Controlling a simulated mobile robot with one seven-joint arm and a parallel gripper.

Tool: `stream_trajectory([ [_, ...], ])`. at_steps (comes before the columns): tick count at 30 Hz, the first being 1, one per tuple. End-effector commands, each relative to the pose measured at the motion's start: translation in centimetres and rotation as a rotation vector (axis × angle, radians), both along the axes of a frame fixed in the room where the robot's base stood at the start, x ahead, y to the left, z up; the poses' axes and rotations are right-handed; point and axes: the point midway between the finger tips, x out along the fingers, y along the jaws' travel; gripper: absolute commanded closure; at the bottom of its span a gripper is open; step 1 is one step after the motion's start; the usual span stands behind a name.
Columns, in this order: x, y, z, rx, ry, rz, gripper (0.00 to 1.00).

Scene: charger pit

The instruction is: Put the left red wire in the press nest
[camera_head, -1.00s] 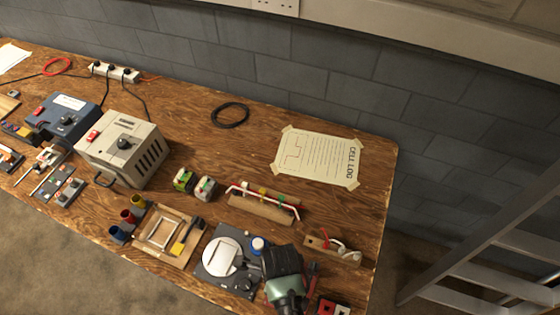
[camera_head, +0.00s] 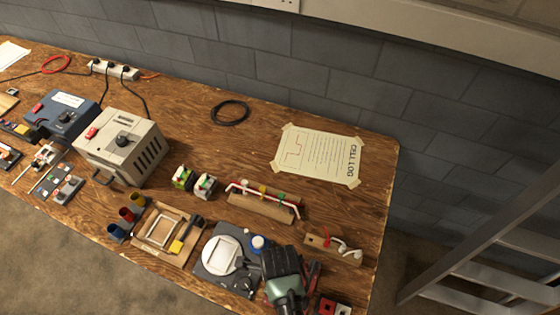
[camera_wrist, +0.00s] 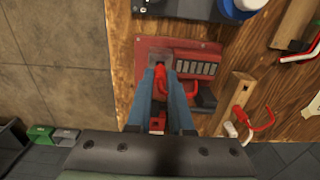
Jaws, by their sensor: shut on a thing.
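My gripper (camera_wrist: 161,88) points down with its blue-grey fingers shut on a red wire (camera_wrist: 160,84). Part of the wire shows between the fingers; its ends are partly hidden. In the wrist view the fingertips are over a red-based fixture (camera_wrist: 150,45), which looks like the press. A grey block (camera_wrist: 158,57) at the fingertips may be its nest. I cannot tell whether the wire touches it. In the head view my gripper (camera_head: 284,278) hides most of this fixture.
A wooden holder (camera_wrist: 237,92) with a red hooked wire (camera_wrist: 262,121) and a white one is right of the press.

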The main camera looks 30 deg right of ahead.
Motion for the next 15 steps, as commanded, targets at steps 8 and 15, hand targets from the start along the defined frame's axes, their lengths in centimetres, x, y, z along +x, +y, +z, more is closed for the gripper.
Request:
stream_trajectory([
  [8,0.00,0.01,-0.79,0.001,0.001,0.000,1.00],
  [15,0.02,0.00,-0.98,0.000,0.000,0.000,1.00],
])
